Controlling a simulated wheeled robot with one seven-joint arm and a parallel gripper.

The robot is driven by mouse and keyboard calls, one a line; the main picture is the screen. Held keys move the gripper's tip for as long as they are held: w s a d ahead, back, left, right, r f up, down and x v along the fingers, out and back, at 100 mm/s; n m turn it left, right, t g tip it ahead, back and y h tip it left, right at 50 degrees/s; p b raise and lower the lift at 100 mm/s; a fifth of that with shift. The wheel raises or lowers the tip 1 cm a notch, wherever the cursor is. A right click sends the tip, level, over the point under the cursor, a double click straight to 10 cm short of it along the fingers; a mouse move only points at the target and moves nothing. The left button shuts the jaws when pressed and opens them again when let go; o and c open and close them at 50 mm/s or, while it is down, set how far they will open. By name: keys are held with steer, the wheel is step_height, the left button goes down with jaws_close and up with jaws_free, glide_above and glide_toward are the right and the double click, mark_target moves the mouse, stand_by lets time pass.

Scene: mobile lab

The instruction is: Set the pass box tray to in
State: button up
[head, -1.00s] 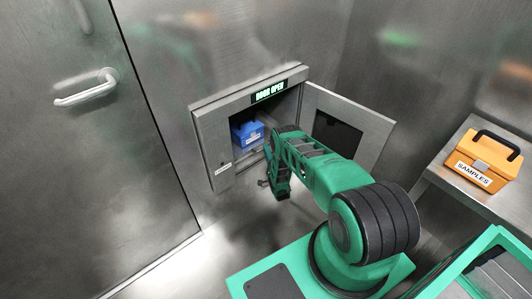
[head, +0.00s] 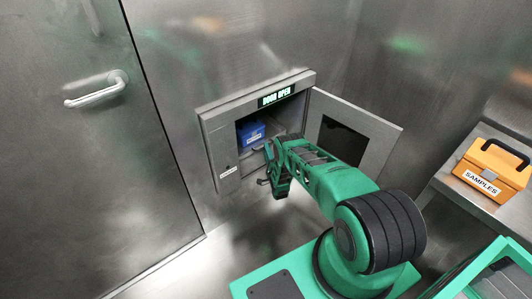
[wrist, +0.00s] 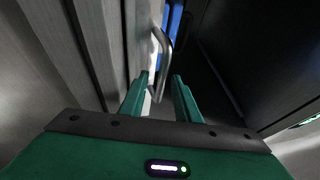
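The pass box (head: 208,150) is set in the wall, with its door (head: 375,140) swung open to the right and a lit "DOOR OPEN" sign (head: 276,97). Its tray (head: 262,149) is inside and carries a blue box (head: 251,132); my arm hides part of the tray. My gripper (head: 268,165) is at the opening. In the wrist view a metal bar handle (wrist: 162,62) stands ahead of and partly between the fingers of my gripper (wrist: 160,76). The fingers are apart, with the handle nearer the left one. Whether they touch it is unclear.
An orange "SAMPLES" case (head: 492,166) sits on a metal bench (head: 450,182) at the right. A closed metal door with a lever handle (head: 95,88) is at the left. The pass box door stands close to the right of my arm. Floor (head: 225,250) is clear below the opening.

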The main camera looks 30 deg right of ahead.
steer(key=shift+s, duration=0.1)
steer(key=v, duration=1)
steer(key=shift+s+f, duration=0.15)
steer(key=shift+s, duration=0.15)
